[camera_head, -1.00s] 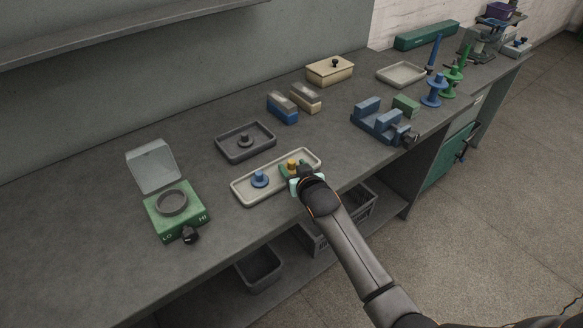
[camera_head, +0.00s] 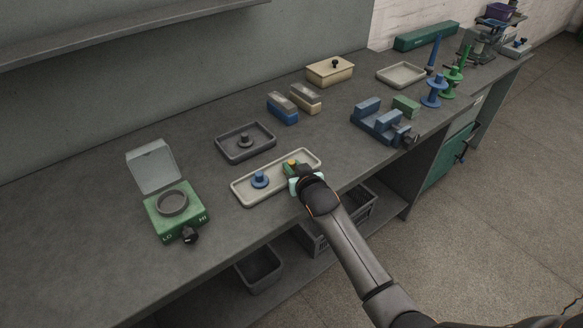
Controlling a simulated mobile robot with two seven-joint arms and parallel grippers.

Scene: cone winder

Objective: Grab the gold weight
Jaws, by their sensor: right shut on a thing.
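The gold weight (camera_head: 291,162) sits at the right part of a pale tray (camera_head: 246,202); only its top shows. My right gripper (camera_head: 290,170) reaches in over the tray's front edge and is shut on the gold weight, with its fingers around it low in the tray. The gripper and wrist hide most of the weight's lower part. A blue weight (camera_head: 260,179) stands in the left part of the same tray, apart from the gripper. My left gripper is not in view.
A dark tray (camera_head: 224,153) with a dark weight (camera_head: 245,139) stands behind. A green scale (camera_head: 160,222) with its lid raised is at left. Bare bench lies left of the pale tray.

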